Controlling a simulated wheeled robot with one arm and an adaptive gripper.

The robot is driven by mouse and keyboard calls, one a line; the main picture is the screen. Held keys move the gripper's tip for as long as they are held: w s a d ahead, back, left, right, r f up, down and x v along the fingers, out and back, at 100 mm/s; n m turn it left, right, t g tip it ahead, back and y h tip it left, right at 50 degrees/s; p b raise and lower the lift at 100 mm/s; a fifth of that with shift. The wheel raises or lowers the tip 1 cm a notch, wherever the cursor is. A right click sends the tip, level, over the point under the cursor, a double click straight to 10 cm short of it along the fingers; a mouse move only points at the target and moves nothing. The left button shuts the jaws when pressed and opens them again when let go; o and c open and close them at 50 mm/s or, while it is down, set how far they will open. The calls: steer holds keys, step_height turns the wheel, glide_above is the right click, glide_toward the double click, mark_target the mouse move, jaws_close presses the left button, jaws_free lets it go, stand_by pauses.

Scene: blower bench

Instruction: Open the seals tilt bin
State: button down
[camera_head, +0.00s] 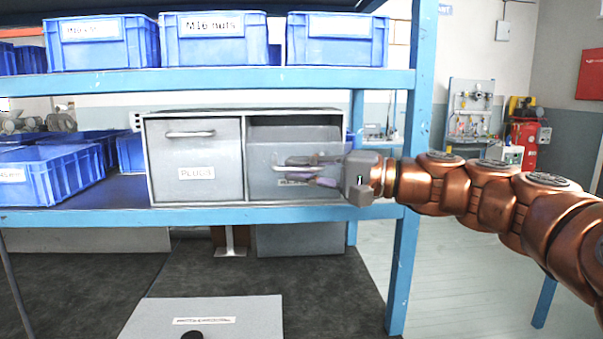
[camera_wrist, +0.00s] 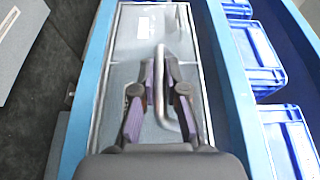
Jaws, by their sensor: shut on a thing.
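The grey cabinet (camera_head: 195,113) on the middle shelf holds two tilt bins side by side. The left bin (camera_head: 215,150) is closed flush and labelled PLUGS. The right bin (camera_head: 262,187) has its label mostly hidden behind my gripper, so I cannot read it. Its front appears tipped outward, with its upper edge below the cabinet top and a recess above it. My gripper (camera_head: 292,171) reaches in from the right and is shut on this bin's handle. In the wrist view the fingers (camera_wrist: 159,62) pinch the metal bar of the handle (camera_wrist: 159,92) from both sides.
Blue bins labelled for nuts (camera_head: 215,40) stand on the shelf above. An open blue crate (camera_head: 50,175) sits left of the cabinet. A blue upright post (camera_head: 408,200) stands close below my arm. A grey labelled box lid (camera_head: 205,318) lies below in front.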

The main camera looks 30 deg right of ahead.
stand_by(0.3)
steer(key=c, duration=1.5)
jaws_free()
steer(key=v, duration=1.2)
steer(key=shift+f, duration=0.1)
